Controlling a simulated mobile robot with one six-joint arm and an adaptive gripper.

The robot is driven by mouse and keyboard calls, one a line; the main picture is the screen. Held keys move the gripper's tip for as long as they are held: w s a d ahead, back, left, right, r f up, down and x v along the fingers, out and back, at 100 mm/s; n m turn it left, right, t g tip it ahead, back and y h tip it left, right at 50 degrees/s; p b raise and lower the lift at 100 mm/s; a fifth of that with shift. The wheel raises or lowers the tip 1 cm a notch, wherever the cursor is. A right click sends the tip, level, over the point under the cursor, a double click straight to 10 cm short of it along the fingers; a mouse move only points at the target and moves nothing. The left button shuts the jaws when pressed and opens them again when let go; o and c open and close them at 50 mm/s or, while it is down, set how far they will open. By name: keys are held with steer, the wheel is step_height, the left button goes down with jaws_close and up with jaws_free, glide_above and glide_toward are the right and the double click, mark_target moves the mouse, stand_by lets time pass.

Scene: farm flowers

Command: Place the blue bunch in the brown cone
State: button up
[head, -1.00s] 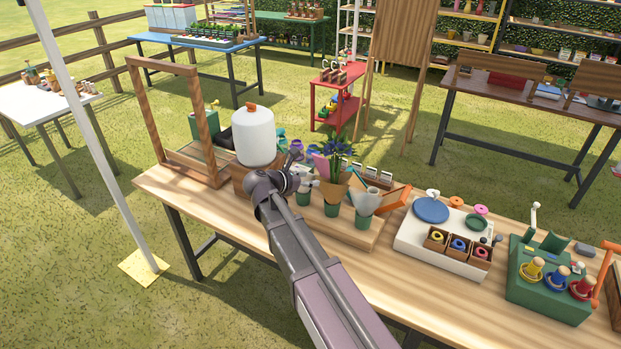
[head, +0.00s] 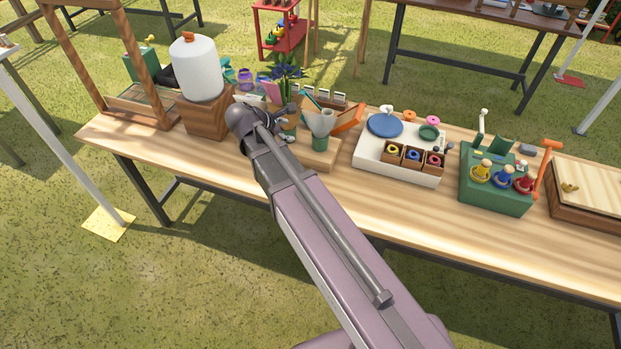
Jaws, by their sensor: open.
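The blue bunch (head: 287,70), dark blue flowers with green leaves, stands upright at the back middle of the table. Its lower end meets the mouth of the brown cone (head: 289,121), and it appears to sit in it. My arm and gripper partly cover the cone, so how deep the stems go is hidden. My gripper (head: 291,109) is open, in front of the cone and just below the flowers. It is small and partly hidden behind my wrist, so I cannot tell whether it touches the cone.
A grey cone (head: 322,122) stands in a green cup (head: 320,143) right of my gripper. A white jug (head: 197,68) on a wooden block stands left. A white tray (head: 367,160) and a green stand (head: 492,195) are right. The table's front edge is mostly clear.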

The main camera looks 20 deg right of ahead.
steer(key=s+d+f+m+g+y, duration=0.1)
steer(key=s+f+m+g+y, duration=0.1)
steer(key=s+m, duration=0.6)
steer(key=s+d+f+m+g+y, duration=0.2)
steer(key=s+f+m+y, duration=0.2)
steer(key=s+m+y, duration=0.2)
steer(key=shift+s+m+g, duration=0.3)
steer(key=shift+s+m, duration=0.75)
steer(key=shift+m, duration=0.55)
